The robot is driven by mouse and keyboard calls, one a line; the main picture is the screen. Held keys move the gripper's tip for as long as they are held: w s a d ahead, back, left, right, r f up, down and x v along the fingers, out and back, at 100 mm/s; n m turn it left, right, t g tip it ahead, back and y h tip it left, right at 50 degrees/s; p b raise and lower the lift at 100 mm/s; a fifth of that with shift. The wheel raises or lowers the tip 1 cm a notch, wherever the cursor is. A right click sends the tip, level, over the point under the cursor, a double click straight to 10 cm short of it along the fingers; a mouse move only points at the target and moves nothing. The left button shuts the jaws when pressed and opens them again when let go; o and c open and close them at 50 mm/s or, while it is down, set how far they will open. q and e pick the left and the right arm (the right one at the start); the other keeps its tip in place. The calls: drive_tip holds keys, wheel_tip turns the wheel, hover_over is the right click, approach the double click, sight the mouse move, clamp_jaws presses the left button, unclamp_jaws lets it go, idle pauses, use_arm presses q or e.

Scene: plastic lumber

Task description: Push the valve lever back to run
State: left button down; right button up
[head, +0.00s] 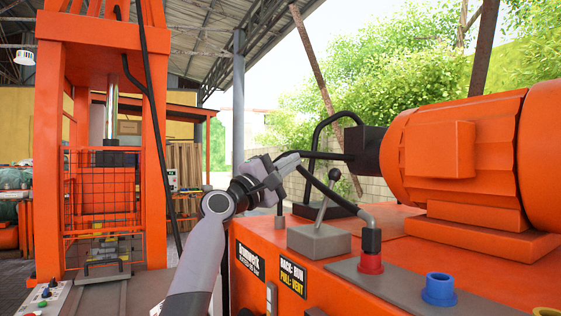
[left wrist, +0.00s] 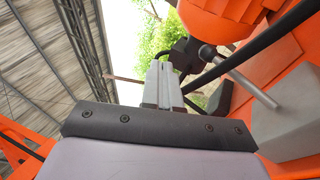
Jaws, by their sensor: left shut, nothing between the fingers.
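The valve lever is a thin metal rod with a dark ball knob (head: 334,174). It rises from a grey valve block (head: 319,241) on the orange power unit and leans a little to the right in the head view. In the left wrist view the lever (left wrist: 238,78) is right of my fingers, with its block (left wrist: 292,128) at the right edge. My left gripper (head: 292,163) is shut and empty, its tips left of the knob and a little higher. A gap shows between them in the wrist view (left wrist: 162,72); contact is not visible. My right gripper is out of view.
A label (head: 292,278) reads "BACK: RUN, PULL: VENT". Black hoses (head: 315,156) run close behind my fingers, and another bends to a red fitting (head: 370,262). An orange motor (head: 455,150) stands right. A blue port (head: 438,290) is in front. An orange press frame (head: 100,60) stands left.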

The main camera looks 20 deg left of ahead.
use_arm(q)
drive_tip(key=shift+s+a+r, duration=0.25)
drive_tip(key=shift+s+a, duration=0.05)
drive_tip(key=shift+s, duration=0.25)
drive_tip(key=shift+s+a+r, duration=0.25)
drive_tip(key=shift+s, duration=0.25)
